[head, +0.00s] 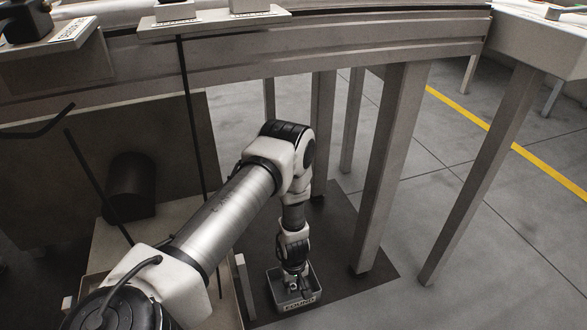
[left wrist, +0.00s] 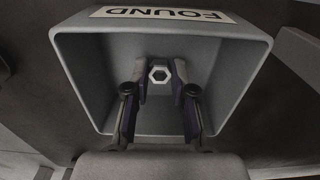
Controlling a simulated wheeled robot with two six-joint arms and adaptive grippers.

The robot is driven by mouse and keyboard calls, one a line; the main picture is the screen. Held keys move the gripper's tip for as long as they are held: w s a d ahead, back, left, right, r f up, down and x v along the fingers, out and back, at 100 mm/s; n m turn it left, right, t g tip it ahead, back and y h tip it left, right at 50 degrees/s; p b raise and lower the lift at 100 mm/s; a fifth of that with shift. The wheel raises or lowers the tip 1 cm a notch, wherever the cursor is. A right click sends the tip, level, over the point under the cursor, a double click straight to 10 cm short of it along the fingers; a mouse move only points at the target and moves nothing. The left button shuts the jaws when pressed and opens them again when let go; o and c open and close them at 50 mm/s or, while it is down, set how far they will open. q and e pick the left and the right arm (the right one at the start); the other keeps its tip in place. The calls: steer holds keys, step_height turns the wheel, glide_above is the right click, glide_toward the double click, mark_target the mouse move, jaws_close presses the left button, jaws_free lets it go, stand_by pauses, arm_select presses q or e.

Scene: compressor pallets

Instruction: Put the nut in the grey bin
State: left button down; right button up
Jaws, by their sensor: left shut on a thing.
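The grey bin (head: 314,292) stands low on the floor area in the head view, with a white label reading FOUND on one side. In the left wrist view the grey bin (left wrist: 85,75) fills most of the picture, its open top facing the camera. My left gripper (head: 292,284) points down at the bin's opening. In the left wrist view my left gripper (left wrist: 160,82) is shut on a light hexagonal nut (left wrist: 160,73), held between its fingertips with the bin's inside behind it. The nut's height above the bin floor is hard to tell. My right gripper is not in view.
A grey table or conveyor frame (head: 300,52) runs across the top, with legs (head: 385,165) close to the right of my arm. A dark mat (head: 345,225) lies under the bin. A dark cylinder (head: 131,186) is at left. Open floor lies at right.

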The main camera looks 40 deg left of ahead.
mark_target(293, 288)
arm_select(q)
steer(key=shift+f, duration=0.9)
steer(key=shift+r, duration=0.25)
steer(key=shift+f, duration=0.25)
steer(key=c, duration=1)
jaws_free()
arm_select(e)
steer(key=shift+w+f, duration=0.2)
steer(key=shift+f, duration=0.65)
arm_select(q)
steer(key=shift+r, duration=0.15)
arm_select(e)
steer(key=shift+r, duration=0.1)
arm_select(q)
step_height(293, 288, up, 8)
steer(key=p, duration=0.8)
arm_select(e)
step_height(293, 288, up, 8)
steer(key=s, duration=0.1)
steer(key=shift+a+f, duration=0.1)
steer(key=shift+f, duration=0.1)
